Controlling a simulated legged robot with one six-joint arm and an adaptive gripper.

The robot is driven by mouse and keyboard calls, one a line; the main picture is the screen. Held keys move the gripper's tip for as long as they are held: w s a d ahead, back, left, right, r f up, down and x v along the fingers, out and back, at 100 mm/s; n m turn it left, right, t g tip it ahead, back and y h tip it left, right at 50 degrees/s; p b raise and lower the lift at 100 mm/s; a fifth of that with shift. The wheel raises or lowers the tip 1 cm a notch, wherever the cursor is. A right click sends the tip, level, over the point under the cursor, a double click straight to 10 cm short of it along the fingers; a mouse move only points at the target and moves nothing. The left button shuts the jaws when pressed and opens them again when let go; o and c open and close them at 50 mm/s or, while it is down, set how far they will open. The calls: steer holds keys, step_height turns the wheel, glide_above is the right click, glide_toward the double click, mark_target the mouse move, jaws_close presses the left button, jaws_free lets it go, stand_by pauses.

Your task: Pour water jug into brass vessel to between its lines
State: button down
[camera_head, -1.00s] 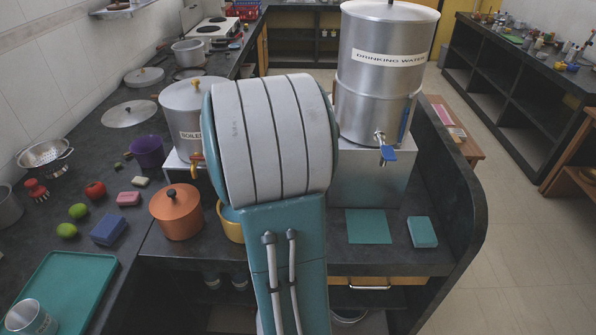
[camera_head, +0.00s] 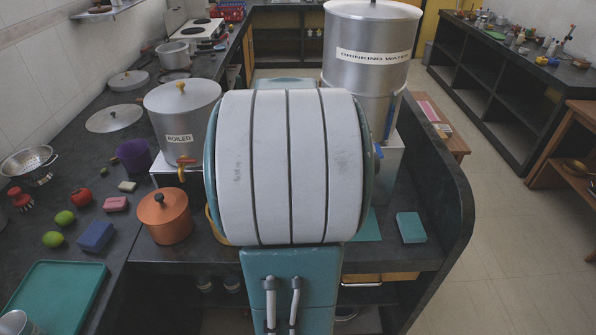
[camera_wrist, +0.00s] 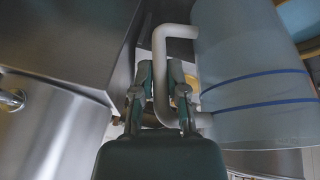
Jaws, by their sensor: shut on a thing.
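In the wrist view, my gripper (camera_wrist: 160,88) is shut on the pale bent handle (camera_wrist: 159,50) of a bluish translucent jug (camera_wrist: 250,60). The jug fills the right side of that view and has two blue lines around it. The water inside cannot be made out. In the head view, my arm hides the gripper and jug. A yellow vessel (camera_head: 212,224), possibly the brass one, shows only as a sliver left of my arm; its lines are hidden.
A lidded copper-coloured pot (camera_head: 165,220) stands close left of the yellow vessel. The BOILED canister (camera_head: 182,112) and DRINKING WATER canister (camera_head: 368,45) stand behind. A teal block (camera_head: 411,228) lies at right, near the counter's raised dark edge (camera_head: 455,210). Sponges and fruit lie at left.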

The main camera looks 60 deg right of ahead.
steer(key=shift+r, duration=1.55)
